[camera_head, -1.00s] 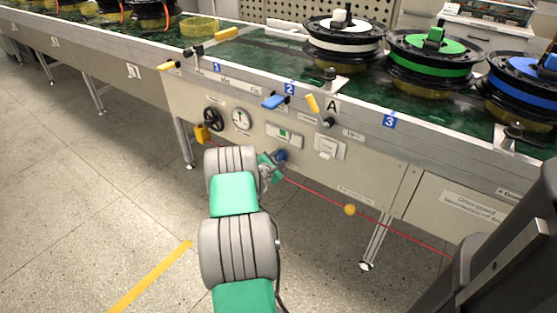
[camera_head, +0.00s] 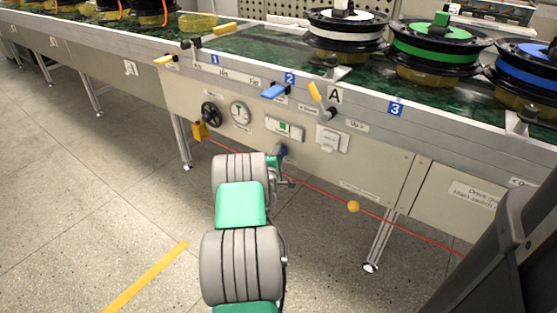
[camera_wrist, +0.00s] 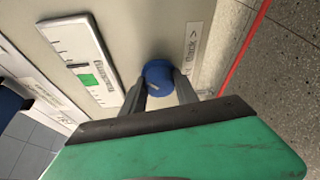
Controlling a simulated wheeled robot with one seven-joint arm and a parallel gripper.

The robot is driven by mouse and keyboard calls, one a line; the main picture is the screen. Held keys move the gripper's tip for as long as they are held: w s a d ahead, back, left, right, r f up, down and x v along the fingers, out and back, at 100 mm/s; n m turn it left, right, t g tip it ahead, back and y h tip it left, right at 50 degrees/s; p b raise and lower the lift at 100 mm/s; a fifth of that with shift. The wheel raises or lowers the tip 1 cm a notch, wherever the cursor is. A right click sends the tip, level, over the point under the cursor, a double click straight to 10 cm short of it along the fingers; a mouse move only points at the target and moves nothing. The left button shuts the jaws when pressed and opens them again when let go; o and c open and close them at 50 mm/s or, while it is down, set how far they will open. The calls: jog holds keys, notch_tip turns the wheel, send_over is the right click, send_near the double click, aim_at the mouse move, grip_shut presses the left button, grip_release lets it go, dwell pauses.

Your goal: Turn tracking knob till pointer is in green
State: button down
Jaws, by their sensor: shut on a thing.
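The tracking knob is a blue round knob (camera_wrist: 158,80) on the conveyor's side panel, below the indicator; it also shows in the head view (camera_head: 281,151). My gripper (camera_wrist: 160,90) is shut on the blue knob, one finger on each side. The indicator plate (camera_wrist: 83,62) is white with a scale and a green zone (camera_wrist: 91,80). A dark pointer mark lies beside the green zone, apart from it, in the wrist view. In the head view the plate (camera_head: 285,128) is small, and its pointer is too small to read.
A black handwheel (camera_head: 211,114) and a round gauge (camera_head: 240,113) are left of the indicator. A white switch box (camera_head: 332,138) is to its right. A red cord (camera_head: 320,188) with a yellow ball (camera_head: 353,206) runs below. Reels stand on the belt above.

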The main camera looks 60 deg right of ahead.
jog(key=shift+f+m+b, duration=0.15)
jog(key=shift+m+b, duration=0.4)
jog(key=shift+m, duration=0.05)
jog(key=c, duration=0.9)
grip_release()
jog(key=shift+c, duration=0.2)
jog(key=p+v, duration=0.1)
jog(key=v, duration=0.7)
jog(key=shift+p, duration=0.3)
